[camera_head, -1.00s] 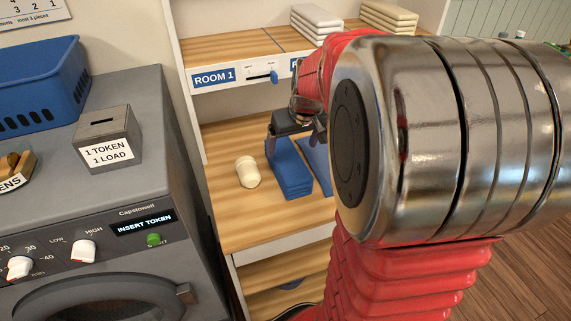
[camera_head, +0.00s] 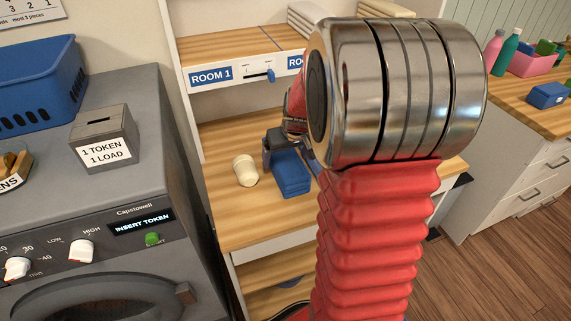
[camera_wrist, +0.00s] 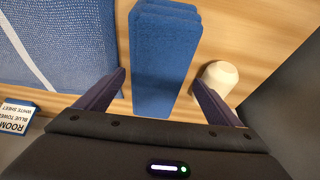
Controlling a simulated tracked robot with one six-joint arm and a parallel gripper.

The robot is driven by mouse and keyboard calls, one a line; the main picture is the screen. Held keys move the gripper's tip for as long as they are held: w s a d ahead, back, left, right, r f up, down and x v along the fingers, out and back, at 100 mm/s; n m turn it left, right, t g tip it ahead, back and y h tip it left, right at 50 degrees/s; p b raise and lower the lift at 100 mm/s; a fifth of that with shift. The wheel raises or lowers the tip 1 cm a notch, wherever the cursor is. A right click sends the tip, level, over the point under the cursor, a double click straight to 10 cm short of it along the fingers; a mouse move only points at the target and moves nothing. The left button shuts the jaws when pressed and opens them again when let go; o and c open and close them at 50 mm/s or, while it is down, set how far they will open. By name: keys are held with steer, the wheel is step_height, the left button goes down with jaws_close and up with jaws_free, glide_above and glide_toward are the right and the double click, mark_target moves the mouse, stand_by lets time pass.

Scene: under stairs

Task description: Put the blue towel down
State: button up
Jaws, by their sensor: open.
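The blue towel (camera_head: 291,178) is a folded stack lying on the wooden shelf surface below the ROOM 1 label. It shows in the middle of the wrist view (camera_wrist: 165,55). My gripper (camera_wrist: 159,78) is open, with one dark finger on each side of the towel's near part and visible gaps between. In the head view my gripper (camera_head: 284,142) is at the towel's far end, partly hidden by my arm. Whether the fingers are level with the towel or above it I cannot tell.
A cream cylindrical object (camera_head: 245,170) stands close beside the towel, near one finger. A blue mat with a white stripe (camera_wrist: 60,45) lies on the other side. A grey washer (camera_head: 110,180) with a token box (camera_head: 104,137) stands at left. White drawers (camera_head: 520,180) stand at right.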

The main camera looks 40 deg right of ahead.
mark_target(285, 155)
steer(key=shift+f, duration=0.1)
steer(key=shift+x, duration=2.5)
steer(key=shift+w+d, duration=0.1)
steer(key=shift+d, duration=0.1)
steer(key=shift+c, duration=0.4)
steer(key=c, duration=1.3)
steer(key=shift+c, duration=0.2)
step_height(285, 155, up, 10)
steer(key=shift+r, duration=0.1)
